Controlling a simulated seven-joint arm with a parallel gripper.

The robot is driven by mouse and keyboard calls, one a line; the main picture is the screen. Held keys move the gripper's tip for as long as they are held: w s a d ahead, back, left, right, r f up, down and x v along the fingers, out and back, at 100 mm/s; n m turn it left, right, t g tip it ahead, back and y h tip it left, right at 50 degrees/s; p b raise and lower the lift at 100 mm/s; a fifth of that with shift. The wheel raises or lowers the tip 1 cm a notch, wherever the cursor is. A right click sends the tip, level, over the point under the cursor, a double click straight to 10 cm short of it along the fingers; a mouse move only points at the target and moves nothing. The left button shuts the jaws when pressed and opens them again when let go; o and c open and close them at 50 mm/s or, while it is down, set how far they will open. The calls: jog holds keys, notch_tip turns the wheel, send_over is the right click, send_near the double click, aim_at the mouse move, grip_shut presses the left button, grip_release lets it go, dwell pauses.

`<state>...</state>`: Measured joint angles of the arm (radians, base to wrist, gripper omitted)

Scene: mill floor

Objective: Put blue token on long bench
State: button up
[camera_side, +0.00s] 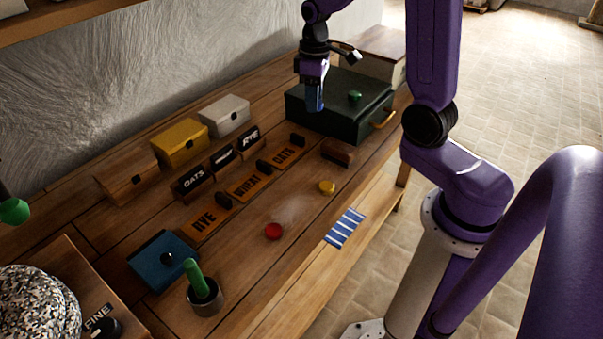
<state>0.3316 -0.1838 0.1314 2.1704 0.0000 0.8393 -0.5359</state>
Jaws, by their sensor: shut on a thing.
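The long bench (252,268) is the wooden work surface running from lower left to upper right. My gripper (314,102) is at the upper middle, pointing down, above or in front of the dark green box at the far end. It is shut on a small blue thing (315,97), which appears to be the blue token; the fingers hide much of it. A red token (273,231) and a yellow token (327,187) lie on the bench, and a green one (355,96) sits on the green box.
The dark green box (318,112) has a brass handle. Labelled plates (247,186) and small boxes (182,146) line the back. A blue box (162,262), a cup with a green stick (206,298) and a striped cloth (345,229) are nearer. Bench around the red token is clear.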

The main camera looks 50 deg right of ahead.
jog(key=w+a+f+m, duration=0.1)
jog(key=a+f+m, duration=0.25)
jog(key=a, duration=0.45)
jog(key=s+d+r+m, duration=0.2)
jog(key=s+d+r, duration=0.3)
jog(key=d, duration=0.4)
jog(key=s+d+r+m, duration=0.2)
jog(key=s+d+r, duration=0.25)
jog(key=d, duration=0.45)
send_over(337, 98)
notch_tip(337, 98, down, 8)
jog(key=shift+s+f, duration=0.15)
jog(key=shift+f, duration=0.1)
jog(key=shift+w+f, duration=0.2)
jog(key=shift+f, duration=1.65)
jog(key=shift+f, duration=0.15)
